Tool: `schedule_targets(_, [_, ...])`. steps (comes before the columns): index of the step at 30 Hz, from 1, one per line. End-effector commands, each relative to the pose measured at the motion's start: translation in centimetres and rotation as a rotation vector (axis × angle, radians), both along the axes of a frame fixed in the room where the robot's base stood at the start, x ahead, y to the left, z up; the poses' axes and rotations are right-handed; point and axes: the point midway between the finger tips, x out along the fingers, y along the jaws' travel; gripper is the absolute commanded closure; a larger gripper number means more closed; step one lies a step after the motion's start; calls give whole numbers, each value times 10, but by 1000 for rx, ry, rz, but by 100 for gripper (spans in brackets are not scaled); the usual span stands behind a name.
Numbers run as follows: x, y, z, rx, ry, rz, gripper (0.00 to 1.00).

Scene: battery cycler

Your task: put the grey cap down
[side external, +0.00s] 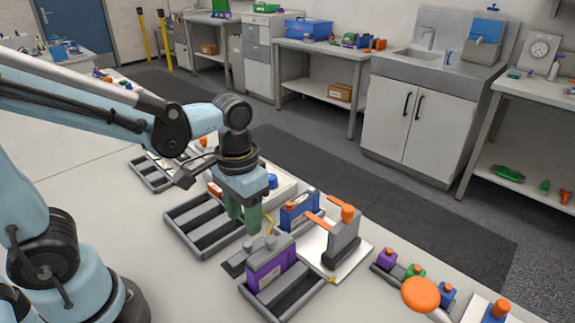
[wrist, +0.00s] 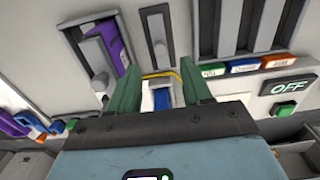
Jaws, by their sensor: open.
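My gripper (side external: 245,217) points down with its two green fingers apart, just behind the purple battery block (side external: 270,263) in its dark tray. In the wrist view the gripper (wrist: 160,75) has a gap between its fingertips. Another grey piece (wrist: 100,82) is left of the left finger. I cannot tell for certain which grey piece is the cap. A blue-and-white part (wrist: 162,97) with a yellow edge shows between the fingers.
An empty slotted tray (side external: 205,225) is left of my gripper. A grey clamp stand with an orange lever (side external: 343,238) and a blue block (side external: 300,210) stand close on its right. An OFF panel with a green button (wrist: 285,108) is at right in the wrist view.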

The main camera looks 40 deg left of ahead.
Motion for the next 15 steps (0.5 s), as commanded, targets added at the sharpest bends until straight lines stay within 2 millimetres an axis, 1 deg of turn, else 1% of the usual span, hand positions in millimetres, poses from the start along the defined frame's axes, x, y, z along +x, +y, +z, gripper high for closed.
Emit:
schedule_targets(3, [0, 0, 15, 0, 0, 0, 51])
schedule_targets(6, [0, 0, 25, 0, 0, 0, 51])
schedule_targets(10, [0, 0, 33, 0, 0, 0, 51])
schedule_targets(15, [-1, 4, 38, -6, -38, 2, 51])
